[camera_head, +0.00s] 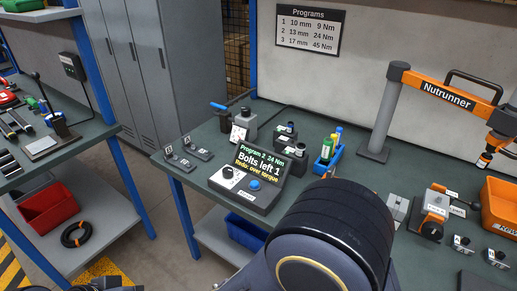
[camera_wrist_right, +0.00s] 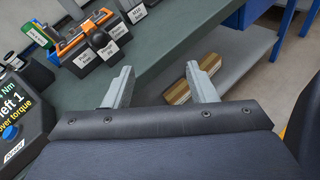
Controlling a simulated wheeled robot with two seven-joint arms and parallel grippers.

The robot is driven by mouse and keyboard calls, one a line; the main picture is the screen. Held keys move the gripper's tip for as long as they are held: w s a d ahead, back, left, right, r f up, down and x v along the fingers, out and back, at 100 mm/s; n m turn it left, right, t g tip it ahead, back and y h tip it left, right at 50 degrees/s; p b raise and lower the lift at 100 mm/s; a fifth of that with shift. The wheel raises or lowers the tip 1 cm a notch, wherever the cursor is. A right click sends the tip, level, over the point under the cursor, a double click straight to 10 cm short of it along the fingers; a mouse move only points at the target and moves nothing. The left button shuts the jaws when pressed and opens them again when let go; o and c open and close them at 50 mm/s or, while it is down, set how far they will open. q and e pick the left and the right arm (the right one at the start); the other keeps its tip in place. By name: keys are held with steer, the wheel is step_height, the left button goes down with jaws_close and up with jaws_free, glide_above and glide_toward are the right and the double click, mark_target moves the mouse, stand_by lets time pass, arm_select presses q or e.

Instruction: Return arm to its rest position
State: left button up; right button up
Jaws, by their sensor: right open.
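My right gripper (camera_wrist_right: 158,68) shows in the right wrist view with its two grey fingers spread wide apart. Nothing is between them. They are above the green bench's edge (camera_wrist_right: 165,60), with the lower shelf visible beyond. In the head view a large dark part of my arm covers the bottom middle, in front of the bench; the right gripper's fingers are not visible there.
The nutrunner controller (camera_head: 244,190) reads "Program 2 24 Nm, Bolts left 1, Redo: over torque". The orange nutrunner stand (camera_head: 440,86), an orange bin (camera_head: 500,207) and labelled fixtures occupy the bench's right side. A side bench with a red bin (camera_head: 48,208) stands left, across a floor gap.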

steer(key=s+d+r+m+g+y, duration=0.2)
steer(key=s+d+m+g+y, duration=0.6)
steer(key=m, duration=0.3)
step_height(320, 180, up, 7)
steer(key=d+m+t+y+p, duration=0.1)
steer(key=m+t+y, duration=0.6)
steer(key=m, duration=0.3)
steer(key=shift+d+m+y+p, duration=0.15)
steer(key=shift+m+y+p, duration=0.25)
steer(key=shift+y, duration=0.3)
